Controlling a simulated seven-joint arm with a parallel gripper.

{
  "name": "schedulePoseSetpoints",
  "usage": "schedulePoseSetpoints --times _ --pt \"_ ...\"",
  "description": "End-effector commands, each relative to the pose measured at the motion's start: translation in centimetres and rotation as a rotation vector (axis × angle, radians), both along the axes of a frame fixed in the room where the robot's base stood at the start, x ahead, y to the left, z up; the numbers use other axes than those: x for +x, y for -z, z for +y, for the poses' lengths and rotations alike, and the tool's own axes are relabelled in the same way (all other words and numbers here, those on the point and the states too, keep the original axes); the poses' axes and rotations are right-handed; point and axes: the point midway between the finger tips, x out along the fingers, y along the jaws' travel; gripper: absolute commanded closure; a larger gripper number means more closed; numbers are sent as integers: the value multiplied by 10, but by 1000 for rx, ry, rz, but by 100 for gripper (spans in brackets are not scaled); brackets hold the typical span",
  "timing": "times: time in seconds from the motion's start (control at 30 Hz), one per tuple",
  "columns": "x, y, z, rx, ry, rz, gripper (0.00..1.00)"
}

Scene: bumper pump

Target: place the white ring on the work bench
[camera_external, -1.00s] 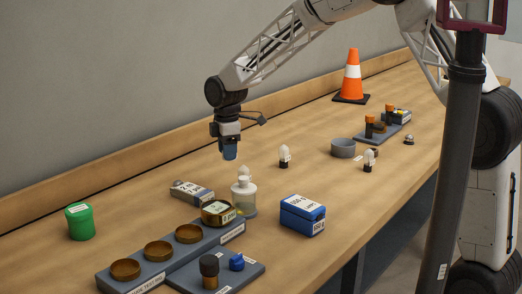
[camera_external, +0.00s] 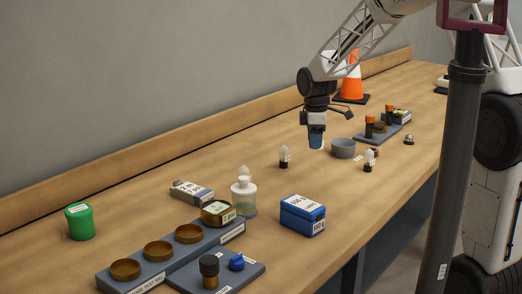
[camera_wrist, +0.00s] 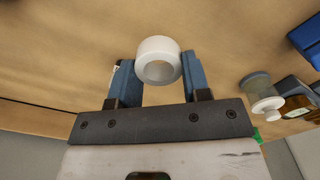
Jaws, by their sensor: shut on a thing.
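My gripper (camera_external: 316,142) is above the bench, a little left of the grey round dish in the external view. In the wrist view the white ring (camera_wrist: 158,61) sits between the two blue fingers of my gripper (camera_wrist: 157,75), which are shut on it. The ring's opening faces the wrist camera. In the external view the ring is too small or hidden to make out. The wooden work bench (camera_external: 255,160) lies below, and its bare surface also shows in the wrist view (camera_wrist: 60,50).
Near my gripper are the grey dish (camera_external: 343,148), a small bulb (camera_external: 285,157) and another bulb (camera_external: 370,160). An orange cone (camera_external: 352,85) stands behind. A pump bottle (camera_external: 243,196), blue box (camera_external: 302,215), green jar (camera_external: 80,221) and tray of brown dishes (camera_external: 170,258) stand nearer. Bare bench lies between.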

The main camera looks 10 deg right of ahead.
Motion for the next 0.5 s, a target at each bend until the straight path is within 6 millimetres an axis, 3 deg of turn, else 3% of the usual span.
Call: schedulePoseSetpoints --times 0.1,0.5 --pt "-3 0 -33 0 47 0 79" --pt "-23 0 -133 0 194 -1 79"
